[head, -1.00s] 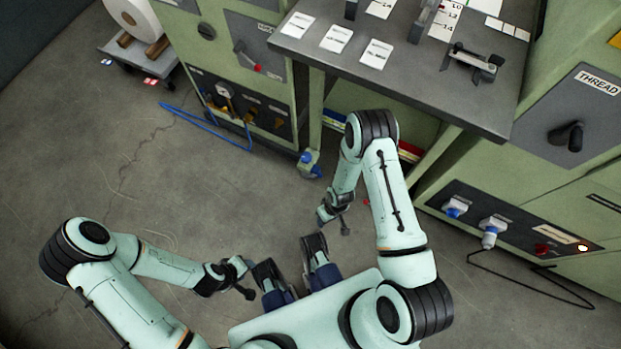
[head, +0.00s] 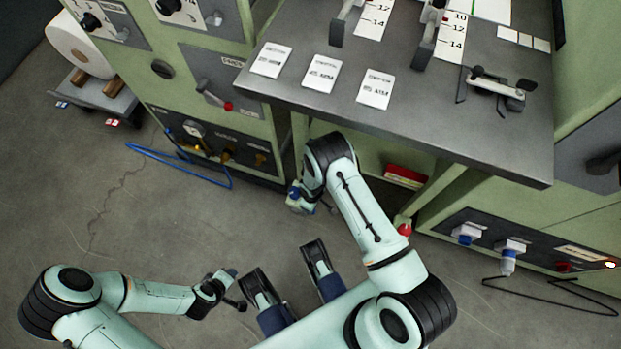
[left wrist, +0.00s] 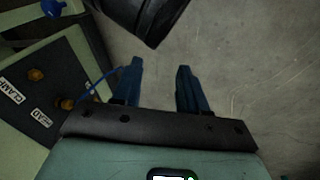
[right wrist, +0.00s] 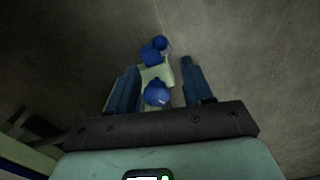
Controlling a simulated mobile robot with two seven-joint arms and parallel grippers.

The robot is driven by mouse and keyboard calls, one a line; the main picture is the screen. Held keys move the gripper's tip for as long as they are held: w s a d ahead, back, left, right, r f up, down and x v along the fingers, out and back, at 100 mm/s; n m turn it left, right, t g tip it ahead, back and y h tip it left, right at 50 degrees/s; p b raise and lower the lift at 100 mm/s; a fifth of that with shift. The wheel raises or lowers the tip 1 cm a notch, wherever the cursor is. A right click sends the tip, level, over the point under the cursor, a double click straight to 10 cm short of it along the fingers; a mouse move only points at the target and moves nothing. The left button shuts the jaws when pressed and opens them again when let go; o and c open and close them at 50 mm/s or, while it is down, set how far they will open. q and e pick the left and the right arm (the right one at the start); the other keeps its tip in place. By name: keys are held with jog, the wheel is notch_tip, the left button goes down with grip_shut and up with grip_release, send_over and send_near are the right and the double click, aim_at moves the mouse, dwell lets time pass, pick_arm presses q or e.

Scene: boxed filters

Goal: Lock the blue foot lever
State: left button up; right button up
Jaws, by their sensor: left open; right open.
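The blue foot lever is part of a pale green fitting with rounded blue parts (right wrist: 157,93) by the foot of the workbench; I cannot tell its locked state. In the head view the fitting (head: 297,197) is partly hidden behind my right arm. In the right wrist view my right gripper (right wrist: 160,64) is open, with the fitting showing between and beyond its fingers; I cannot tell if they touch it. My left gripper (left wrist: 160,64) is open and empty over bare floor. In the head view it (head: 238,290) is at lower left, well away from the fitting.
The grey workbench top (head: 420,110) with cards overhangs the area. A red foot piece (head: 403,228) is near its right leg. A blue hose (head: 180,165) lies on the floor at left, by a green machine. A black cable (head: 550,295) lies at right.

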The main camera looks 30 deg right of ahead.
notch_tip(320, 180, down, 4)
jog(key=shift+s+f+b, duration=0.1)
jog(key=shift+f+b, duration=0.15)
jog(key=shift+b, duration=0.4)
notch_tip(320, 180, down, 5)
jog(key=shift+f+b, duration=0.2)
jog(key=shift+b, duration=0.75)
jog(key=shift+d+f, duration=0.1)
jog(key=shift+f, duration=0.3)
pick_arm(q)
jog(key=s+a+f+g, duration=0.1)
jog(key=s+f, duration=0.2)
jog(key=f, duration=0.3)
jog(key=shift+s+a, duration=0.35)
jog(key=shift+f, duration=0.1)
pick_arm(e)
grip_shut()
